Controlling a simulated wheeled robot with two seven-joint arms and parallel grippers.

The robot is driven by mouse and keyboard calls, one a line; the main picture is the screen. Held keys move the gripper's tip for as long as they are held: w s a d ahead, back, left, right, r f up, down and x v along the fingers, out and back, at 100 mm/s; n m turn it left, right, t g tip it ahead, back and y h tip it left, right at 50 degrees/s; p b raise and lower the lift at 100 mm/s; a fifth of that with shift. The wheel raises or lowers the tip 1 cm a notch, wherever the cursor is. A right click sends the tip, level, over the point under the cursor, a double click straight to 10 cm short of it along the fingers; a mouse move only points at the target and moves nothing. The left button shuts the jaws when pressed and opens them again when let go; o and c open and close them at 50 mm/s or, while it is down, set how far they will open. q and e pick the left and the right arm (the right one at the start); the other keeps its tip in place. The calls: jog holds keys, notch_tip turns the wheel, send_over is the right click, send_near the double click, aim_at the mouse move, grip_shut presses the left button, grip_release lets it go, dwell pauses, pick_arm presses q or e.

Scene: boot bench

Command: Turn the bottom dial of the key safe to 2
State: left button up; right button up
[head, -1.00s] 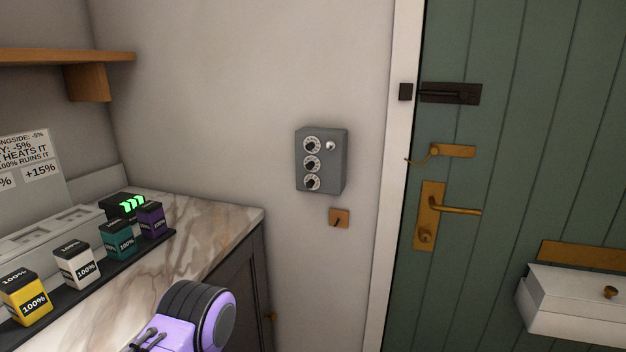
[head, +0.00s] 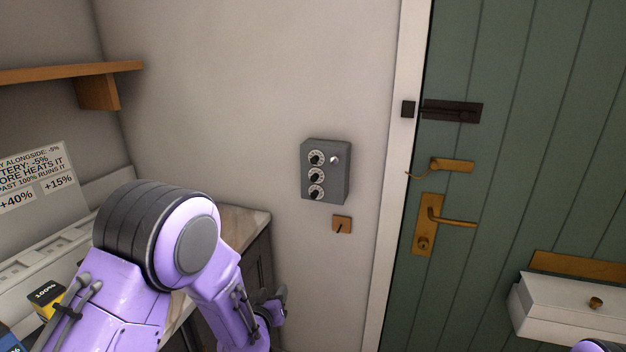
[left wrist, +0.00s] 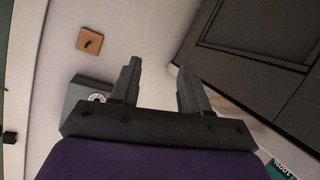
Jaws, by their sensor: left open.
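The grey key safe (head: 326,172) is on the wall left of the green door, with three dials in a column and a small silver knob at its upper right. The bottom dial (head: 316,192) has a black knob on a white numbered ring; its setting is too small to read. In the left wrist view part of the key safe (left wrist: 82,92) shows behind a finger, with one dial visible. My left gripper (left wrist: 155,75) is open and empty, apart from the key safe. In the head view my left gripper (head: 277,305) is low, below and left of the key safe.
A small wooden plate (head: 341,224) with a dark switch sits below the key safe. The marble counter (head: 245,219) is at the left, under my left arm. The green door (head: 520,120) with brass handle is at the right, with a white box (head: 565,305) on it.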

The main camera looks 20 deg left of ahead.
aim_at(313, 197)
pick_arm(q)
jog(key=w+d+r+m+t+h, duration=0.1)
jog(key=w+d+r+m+t, duration=0.1)
jog(key=w+r, duration=0.5)
jog(key=w+d+r+m+t+h, duration=0.1)
jog(key=w+d+r+t, duration=0.15)
jog(key=r, duration=0.85)
jog(key=w+p, duration=0.1)
jog(key=w, duration=0.2)
jog(key=w+p, duration=0.1)
jog(key=w, duration=0.2)
jog(key=w+p, duration=0.2)
jog(key=w, duration=0.2)
jog(key=shift+a+f, duration=0.15)
jog(key=shift+f, duration=0.15)
jog(key=shift+w, duration=0.5)
jog(key=shift+f+m, duration=0.1)
jog(key=shift+m, duration=0.2)
grip_shut()
pick_arm(e)
notch_tip(313, 197, up, 5)
jog(key=shift+r, duration=0.15)
